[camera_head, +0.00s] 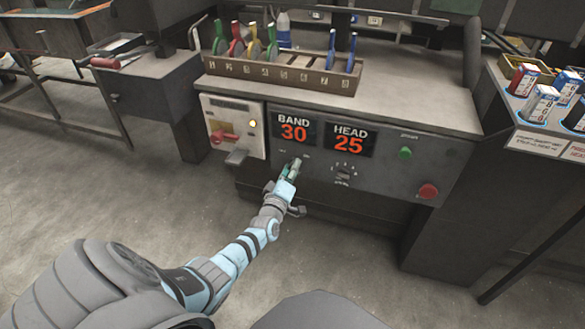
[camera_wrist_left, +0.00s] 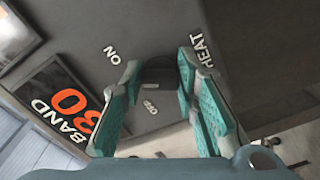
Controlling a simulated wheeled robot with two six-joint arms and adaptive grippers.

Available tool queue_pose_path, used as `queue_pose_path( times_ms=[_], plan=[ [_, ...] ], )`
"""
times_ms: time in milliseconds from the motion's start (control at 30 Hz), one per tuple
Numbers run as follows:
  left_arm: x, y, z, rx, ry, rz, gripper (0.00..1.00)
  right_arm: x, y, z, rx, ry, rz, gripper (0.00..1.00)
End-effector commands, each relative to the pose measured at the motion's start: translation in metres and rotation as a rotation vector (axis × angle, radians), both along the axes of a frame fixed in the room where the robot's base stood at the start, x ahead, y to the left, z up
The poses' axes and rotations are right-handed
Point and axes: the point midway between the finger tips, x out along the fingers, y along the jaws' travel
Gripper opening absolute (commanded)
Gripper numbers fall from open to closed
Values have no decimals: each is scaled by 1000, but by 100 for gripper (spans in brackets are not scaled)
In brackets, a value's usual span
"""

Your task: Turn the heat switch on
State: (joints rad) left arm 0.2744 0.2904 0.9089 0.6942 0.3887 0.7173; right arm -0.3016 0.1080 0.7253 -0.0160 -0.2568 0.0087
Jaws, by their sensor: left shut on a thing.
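The heat switch (camera_wrist_left: 158,74) is a dark knob on the grey front panel, seen in the left wrist view between my fingertips. The words ON, OFF and HEAT are printed around it. My left gripper (camera_wrist_left: 159,66) is shut on the switch, with one teal finger on each side. In the head view my left gripper (camera_head: 293,168) reaches the panel just below the BAND display and mostly hides the switch. I cannot tell which way the switch points. My right gripper is not in view.
A selector knob (camera_head: 343,173), green button (camera_head: 405,153) and red button (camera_head: 428,191) sit to the right. A white control box (camera_head: 232,107) is left. A tool rack (camera_head: 290,76) stands on top.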

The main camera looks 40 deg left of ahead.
Motion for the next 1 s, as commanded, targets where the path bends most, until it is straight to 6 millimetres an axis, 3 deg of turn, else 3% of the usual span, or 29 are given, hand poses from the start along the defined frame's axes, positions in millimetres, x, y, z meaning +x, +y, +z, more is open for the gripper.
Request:
queue_pose_path(
  times_ms=[433,1000],
  plan=[
    [-1,1,-2,251,91,1,0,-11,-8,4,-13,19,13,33],
    [-1,1,-4,299,109,-1,0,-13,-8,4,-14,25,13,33]
  ],
)
